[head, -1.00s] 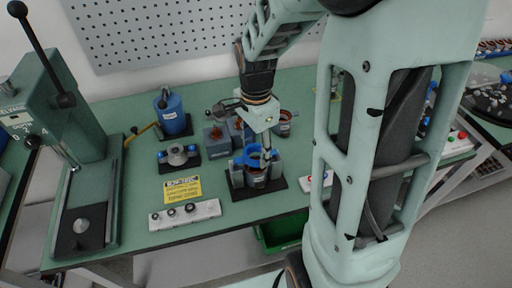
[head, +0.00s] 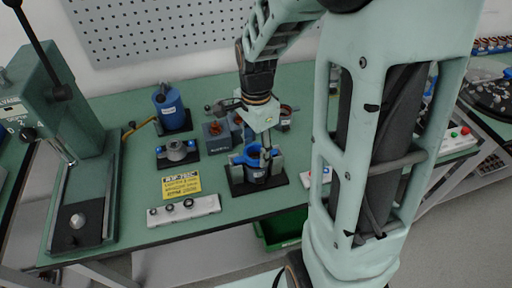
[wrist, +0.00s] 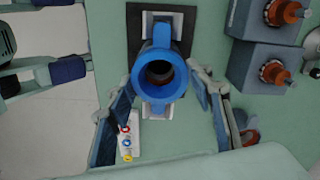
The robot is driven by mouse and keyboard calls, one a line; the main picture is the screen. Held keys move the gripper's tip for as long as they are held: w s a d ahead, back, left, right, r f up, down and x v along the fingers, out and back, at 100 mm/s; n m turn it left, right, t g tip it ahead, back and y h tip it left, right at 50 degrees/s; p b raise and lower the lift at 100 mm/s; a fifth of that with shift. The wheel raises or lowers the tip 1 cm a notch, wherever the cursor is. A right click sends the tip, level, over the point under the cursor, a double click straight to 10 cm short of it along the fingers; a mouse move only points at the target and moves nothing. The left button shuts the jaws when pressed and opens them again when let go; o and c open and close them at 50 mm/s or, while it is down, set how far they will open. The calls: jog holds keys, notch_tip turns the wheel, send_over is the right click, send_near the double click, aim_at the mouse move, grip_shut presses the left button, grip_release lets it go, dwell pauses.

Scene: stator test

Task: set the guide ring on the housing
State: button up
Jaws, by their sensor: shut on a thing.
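The guide ring (wrist: 138,72) is a bright blue collar with a dark round opening, seen from above in the wrist view. My gripper (wrist: 163,80) is shut on it, with a finger on its left and right sides. In the head view my gripper (head: 266,148) points down over the fixture and the blue ring (head: 250,153) shows at its tips. The housing (head: 256,171) stands upright below, between the grey posts of a black-based fixture. The ring is lined up over the housing, and hides most of it from above. I cannot tell whether they touch.
A blue labelled canister (head: 171,108) and a small black-based fixture (head: 177,152) stand left. Grey blocks with copper-coloured parts (head: 216,134) sit close behind. A yellow sign (head: 181,186) and a white strip with knobs (head: 184,210) lie front left. A green press (head: 85,150) stands far left.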

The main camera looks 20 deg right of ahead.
jog(key=shift+f+b, duration=0.3)
jog(key=shift+f, duration=0.2)
jog(key=o, duration=1.1)
jog(key=shift+o, duration=0.2)
notch_tip(320, 180, up, 12)
